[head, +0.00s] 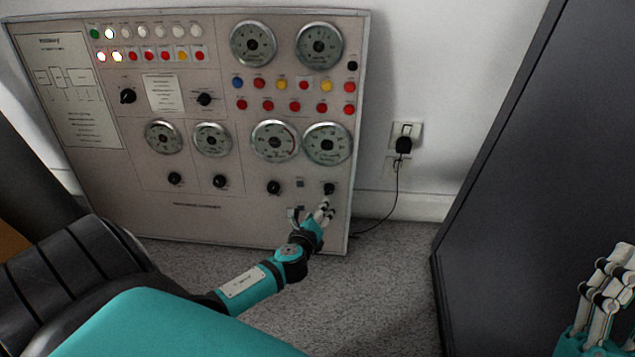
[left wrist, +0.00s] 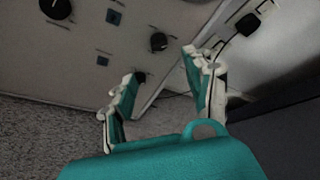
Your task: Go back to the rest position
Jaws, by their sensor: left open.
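My left gripper (head: 314,212) is in front of the lower right corner of the control panel (head: 120,190), close to a black knob (head: 329,188). In the left wrist view, the two fingers of my left gripper (left wrist: 161,64) are spread apart with nothing between them. A black knob (left wrist: 158,42) shows beyond the gap. Whether a fingertip touches the panel is hard to tell. My right gripper (head: 607,293) is at the right edge of the head view, partly cut off, away from the panel. I cannot tell its opening.
The panel carries several gauges (head: 275,141), coloured buttons and lamps. A black plug sits in a wall socket (head: 407,130), its cable (head: 393,198) hanging toward the floor. A tall dark cabinet (head: 530,170) stands at the right. Grey carpet (head: 385,290) between panel and cabinet is clear.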

